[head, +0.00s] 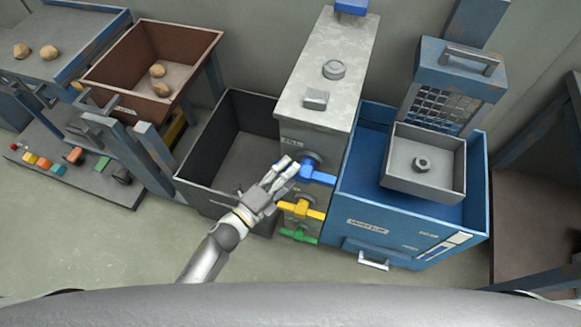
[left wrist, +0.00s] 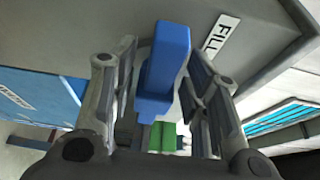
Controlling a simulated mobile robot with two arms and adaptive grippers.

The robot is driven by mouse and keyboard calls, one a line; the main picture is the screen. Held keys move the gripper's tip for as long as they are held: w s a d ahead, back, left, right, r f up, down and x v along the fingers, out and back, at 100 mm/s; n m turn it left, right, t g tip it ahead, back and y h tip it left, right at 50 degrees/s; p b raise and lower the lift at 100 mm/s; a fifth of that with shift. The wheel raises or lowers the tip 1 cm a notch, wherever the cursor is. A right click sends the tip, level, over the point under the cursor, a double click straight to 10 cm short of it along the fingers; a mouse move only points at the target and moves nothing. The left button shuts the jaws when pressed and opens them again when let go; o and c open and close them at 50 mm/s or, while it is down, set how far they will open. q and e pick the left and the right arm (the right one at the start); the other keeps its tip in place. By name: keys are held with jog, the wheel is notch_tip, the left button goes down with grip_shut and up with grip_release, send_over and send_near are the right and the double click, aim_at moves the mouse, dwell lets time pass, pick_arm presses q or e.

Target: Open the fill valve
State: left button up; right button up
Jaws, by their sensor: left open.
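The fill valve has a blue handle (head: 318,175) on the front of the grey cabinet (head: 325,70). Below it are a yellow handle (head: 303,209) and a green handle (head: 299,235). My left gripper (head: 288,168) is open at the blue handle. In the left wrist view, the blue handle (left wrist: 164,65) stands between the two open fingers, with a gap visible on the right side. A "FILL" label (left wrist: 221,36) is beside it. The green handle (left wrist: 162,136) shows partly behind the blue one. My right gripper is not in view.
A blue tank (head: 400,215) with a grey tray (head: 425,180) stands right of the cabinet. An open dark bin (head: 215,150) is on the left. A brown hopper (head: 125,75) and a panel of coloured buttons (head: 45,165) lie further left. The floor in front is clear.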

pick_arm(q)
jog(key=shift+w+d, duration=0.45)
jog(key=shift+w, duration=0.15)
grip_shut()
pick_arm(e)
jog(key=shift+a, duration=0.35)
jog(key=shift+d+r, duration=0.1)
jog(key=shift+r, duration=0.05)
